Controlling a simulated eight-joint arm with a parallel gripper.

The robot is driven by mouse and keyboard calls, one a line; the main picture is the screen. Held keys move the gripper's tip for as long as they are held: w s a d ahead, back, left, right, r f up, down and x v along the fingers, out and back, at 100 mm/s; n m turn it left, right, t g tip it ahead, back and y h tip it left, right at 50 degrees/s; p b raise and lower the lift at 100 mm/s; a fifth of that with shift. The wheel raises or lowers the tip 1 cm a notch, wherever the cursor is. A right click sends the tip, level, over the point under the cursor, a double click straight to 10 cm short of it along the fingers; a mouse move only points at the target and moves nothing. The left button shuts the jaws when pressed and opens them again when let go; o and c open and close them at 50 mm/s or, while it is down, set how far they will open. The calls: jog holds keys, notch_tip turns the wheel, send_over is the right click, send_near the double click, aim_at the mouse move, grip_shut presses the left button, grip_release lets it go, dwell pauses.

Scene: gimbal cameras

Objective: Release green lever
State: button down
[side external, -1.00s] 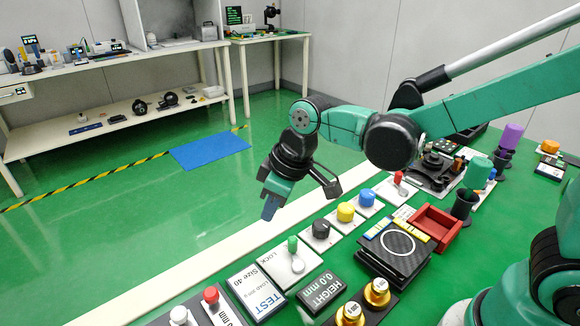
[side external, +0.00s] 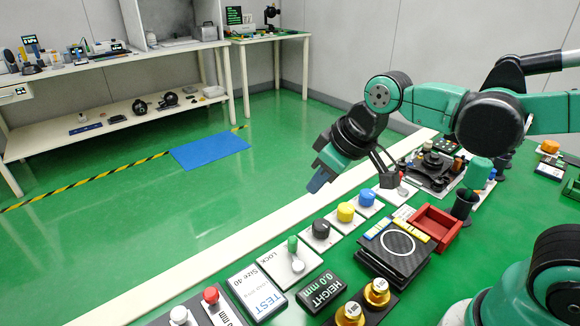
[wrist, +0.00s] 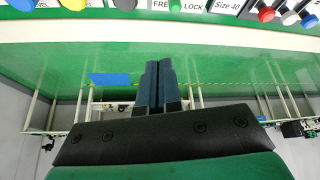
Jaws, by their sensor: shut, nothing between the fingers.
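The green lever (side external: 293,244) stands on a white plate (side external: 291,266) marked LOCK, near the table's front edge in the side external view. In the wrist view the green knob (wrist: 175,5) shows at the top edge, between the words FREE and LOCK. My gripper (side external: 318,183) is above and beyond the table edge, up and to the right of the lever and apart from it. In the wrist view my gripper's fingers (wrist: 158,88) are together with nothing between them.
A black knob (side external: 321,229), a yellow knob (side external: 346,211) and a blue knob (side external: 366,196) line the edge right of the lever. A TEST card (side external: 257,292) and a red-topped lever (side external: 211,295) stand left. A red tray (side external: 433,228) lies behind. Space above the lever is clear.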

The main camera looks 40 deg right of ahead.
aim_at(293, 239)
jog(key=s+d+m, duration=0.1)
jog(key=d, duration=0.1)
jog(key=s+d+m+t+h, duration=0.1)
jog(key=s, duration=0.1)
jog(key=shift+d+f+m+t, duration=0.1)
jog(key=shift+d+m+t, duration=0.2)
jog(key=shift+d+m, duration=0.1)
jog(key=c, duration=1.2)
grip_release()
jog(key=shift+d, duration=0.15)
jog(key=o, duration=0.4)
jog(key=shift+c, duration=0.2)
jog(key=shift+o, duration=0.8)
jog(key=w+a+n+g, duration=0.1)
jog(key=w+a+f+n+g, duration=0.2)
jog(key=shift+w+a+g, duration=0.2)
jog(key=shift+a+g, duration=0.1)
jog(key=shift+a, duration=0.05)
jog(key=a+f+n+g, duration=0.1)
jog(key=w+a+f+n+g, duration=0.1)
jog(key=a+f, duration=0.1)
jog(key=f, duration=0.1)
jog(key=shift+w+a+n+g, duration=0.1)
jog(key=shift+w+n+g, duration=0.3)
jog(key=shift+a+f, duration=0.2)
jog(key=shift+f, duration=2.85)
